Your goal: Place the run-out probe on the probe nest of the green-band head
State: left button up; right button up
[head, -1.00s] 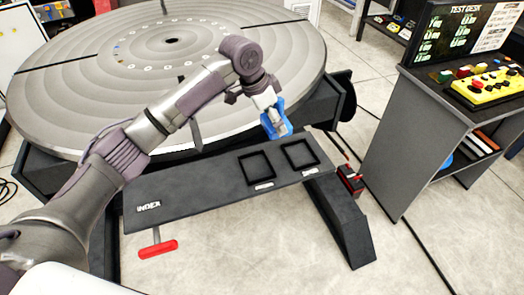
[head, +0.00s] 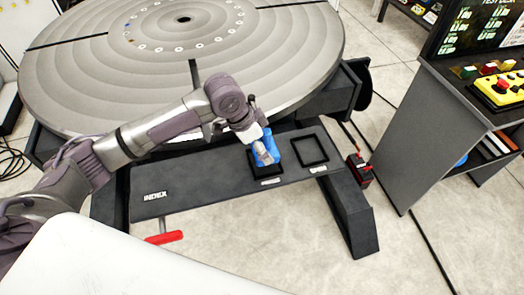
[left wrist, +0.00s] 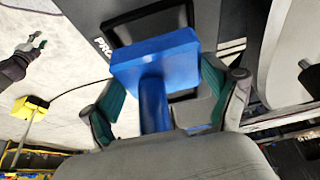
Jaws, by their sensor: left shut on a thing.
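The blue run-out probe (head: 262,150) is over the left of two black square frames on the dark shelf marked INDEX. My left gripper (head: 257,140) is shut on it. In the left wrist view the probe (left wrist: 154,62) shows a wide flat block on a narrower stem, between green finger pads. That view shows a black square frame (left wrist: 122,32) behind the block, with a label partly reading "PRO". I cannot tell whether the probe touches the frame. No green band is clear in the head view. A small gripper, apparently my right one (left wrist: 40,42), appears open in the left wrist view.
The right black frame (head: 325,149) is empty. The big round table (head: 130,75) stands behind the shelf (head: 205,190). A red handle (head: 165,237) hangs at the shelf's front left.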

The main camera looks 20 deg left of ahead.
pick_arm(q)
notch_tip(320, 180, down, 3)
jog(key=shift+f+p, duration=0.1)
jog(key=shift+p, duration=0.2)
jog(key=shift+w+f, duration=0.1)
jog(key=shift+f, duration=0.25)
pick_arm(e)
jog(key=shift+s+d+r, duration=0.1)
jog(key=shift+s+r, duration=0.1)
jog(key=shift+s, duration=0.25)
jog(key=shift+s+r, duration=0.15)
jog(key=shift+s, duration=0.3)
pick_arm(q)
jog(key=o, duration=1.5)
jog(key=shift+f, duration=0.1)
pick_arm(e)
jog(key=shift+w, duration=0.25)
pick_arm(q)
jog(key=shift+r, duration=0.2)
jog(key=b+v, duration=0.1)
jog(key=v, duration=1.1)
pick_arm(e)
jog(key=shift+w+f, duration=0.1)
jog(key=shift+f, duration=0.35)
